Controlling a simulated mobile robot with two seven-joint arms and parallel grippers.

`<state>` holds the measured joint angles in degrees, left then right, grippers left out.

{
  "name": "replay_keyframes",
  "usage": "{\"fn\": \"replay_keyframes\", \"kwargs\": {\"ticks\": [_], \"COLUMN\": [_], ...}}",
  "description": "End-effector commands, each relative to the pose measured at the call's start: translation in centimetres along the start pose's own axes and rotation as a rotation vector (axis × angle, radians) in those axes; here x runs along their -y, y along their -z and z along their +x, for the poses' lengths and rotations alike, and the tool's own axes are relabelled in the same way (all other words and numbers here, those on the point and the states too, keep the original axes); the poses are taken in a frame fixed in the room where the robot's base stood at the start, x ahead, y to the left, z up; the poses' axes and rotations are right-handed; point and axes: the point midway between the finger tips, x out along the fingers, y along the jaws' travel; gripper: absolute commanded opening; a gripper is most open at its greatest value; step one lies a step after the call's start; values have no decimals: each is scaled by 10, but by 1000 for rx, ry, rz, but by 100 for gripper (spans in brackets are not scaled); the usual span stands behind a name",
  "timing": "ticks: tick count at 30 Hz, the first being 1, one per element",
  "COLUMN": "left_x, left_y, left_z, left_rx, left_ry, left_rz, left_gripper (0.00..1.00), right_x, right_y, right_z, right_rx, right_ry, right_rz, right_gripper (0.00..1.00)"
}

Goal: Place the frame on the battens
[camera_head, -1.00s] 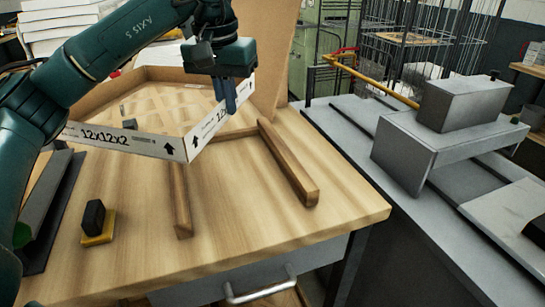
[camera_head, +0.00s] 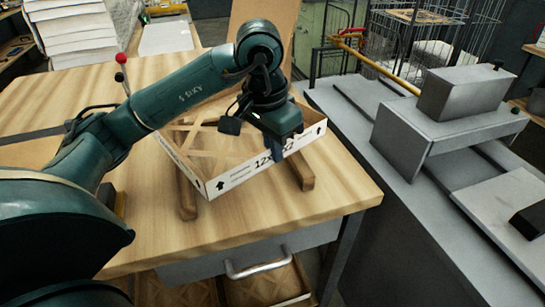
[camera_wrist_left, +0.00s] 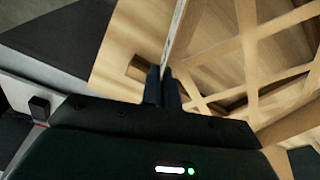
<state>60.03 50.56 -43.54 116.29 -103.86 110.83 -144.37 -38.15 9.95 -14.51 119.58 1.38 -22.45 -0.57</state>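The frame (camera_head: 230,180) is a white-edged filter box frame marked 12x12x2 with a tan lattice inside. In the head view it lies over the two wooden battens, the left batten (camera_head: 187,200) and the right batten (camera_head: 303,173), whose near ends stick out past its front wall. Whether it touches them I cannot tell. My left gripper (camera_head: 279,155) is shut on the front wall, toward its right part. In the left wrist view the fingers (camera_wrist_left: 163,88) pinch the wall (camera_wrist_left: 176,35), with a batten end (camera_wrist_left: 140,68) beside them. My right gripper is not in view.
A brown board (camera_head: 262,14) stands upright behind the frame. White stacked boxes (camera_head: 75,35) are at the back left. A grey bench (camera_head: 400,195) with a grey block fixture (camera_head: 440,130) stands to the right. The table's front (camera_head: 260,215) is bare.

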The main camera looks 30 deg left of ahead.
Motion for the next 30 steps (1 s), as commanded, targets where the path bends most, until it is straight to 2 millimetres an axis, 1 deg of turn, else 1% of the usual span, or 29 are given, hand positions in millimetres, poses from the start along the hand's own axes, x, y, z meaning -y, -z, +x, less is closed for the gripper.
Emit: {"fn": "replay_keyframes", "kwargs": {"ticks": [1, 3, 6, 14, 18, 26, 27, 30], "left_x": [0, 0, 0, 0, 0, 0, 0, 0], "left_y": [-3, -4, -5, -5, -6, -5, -5, -5], "left_z": [9, 19, 28, 30, 35, 33, 33, 33], "left_rx": [6, 6, 3, 1, 1, 1, 1, 1], "left_ry": [0, 0, 0, 1, 1, 0, 0, 0], "left_rz": [0, -1, -1, 0, -1, -1, -1, -1], "left_gripper": [0, 0, 0, 0, 0, 23, 24, 24], "right_x": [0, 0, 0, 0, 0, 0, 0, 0], "right_y": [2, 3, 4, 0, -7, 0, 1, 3], "right_z": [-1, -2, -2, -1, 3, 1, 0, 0], "right_rx": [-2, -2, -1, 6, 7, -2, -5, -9], "right_ry": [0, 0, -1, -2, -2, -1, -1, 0], "right_rz": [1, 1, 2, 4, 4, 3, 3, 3], "right_gripper": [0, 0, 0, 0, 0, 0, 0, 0]}}
